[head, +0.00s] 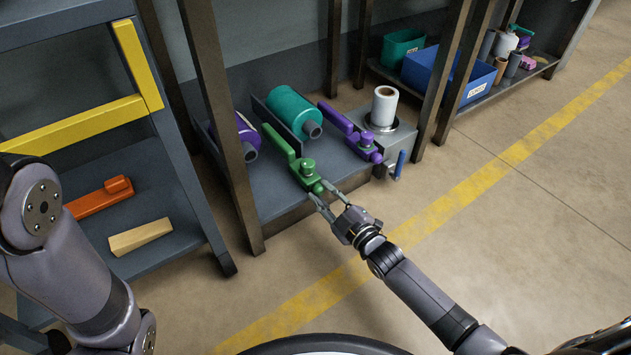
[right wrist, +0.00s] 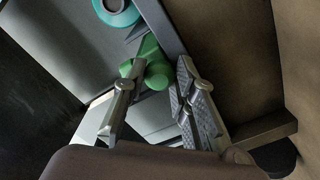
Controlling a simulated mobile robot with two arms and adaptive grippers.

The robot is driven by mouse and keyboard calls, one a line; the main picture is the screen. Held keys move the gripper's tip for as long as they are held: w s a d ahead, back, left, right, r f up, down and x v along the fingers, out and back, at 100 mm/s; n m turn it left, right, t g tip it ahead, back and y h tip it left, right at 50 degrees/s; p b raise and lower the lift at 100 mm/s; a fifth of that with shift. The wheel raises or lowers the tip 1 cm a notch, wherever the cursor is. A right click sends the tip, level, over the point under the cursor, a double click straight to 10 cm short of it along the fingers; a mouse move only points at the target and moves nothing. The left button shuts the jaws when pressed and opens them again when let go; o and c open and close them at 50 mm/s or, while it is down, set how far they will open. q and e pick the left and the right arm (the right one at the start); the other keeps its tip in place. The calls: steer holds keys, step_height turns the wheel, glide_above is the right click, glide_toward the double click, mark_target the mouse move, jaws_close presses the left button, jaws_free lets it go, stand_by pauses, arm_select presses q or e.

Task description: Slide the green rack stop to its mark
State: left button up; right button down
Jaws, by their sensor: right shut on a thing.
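The green rack stop (head: 308,179) lies on the low grey shelf (head: 268,192), with a long bar running back and a round knob near its front end. It also shows in the right wrist view (right wrist: 157,76). My right gripper (head: 324,197) is at the front end of the stop, and its fingers are shut on it. In the right wrist view the fingers (right wrist: 160,84) stand on either side of the green part. I cannot make out a mark for the stop. My left arm shows at the left, but its gripper is out of view.
A teal roll (head: 291,108) lies behind the stop, beside a thin divider. A purple stop (head: 362,142) and a white roll (head: 384,104) are to the right. A dark rack post (head: 229,150) stands left of the stop.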

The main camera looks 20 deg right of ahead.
steer(key=shift+s+a+p, duration=0.2)
steer(key=shift+a, duration=0.3)
steer(key=shift+s+a+p, duration=0.15)
steer(key=shift+a+p, duration=0.05)
steer(key=shift+a, duration=0.3)
steer(key=c, duration=1.2)
jaws_free()
steer(key=shift+d, duration=0.1)
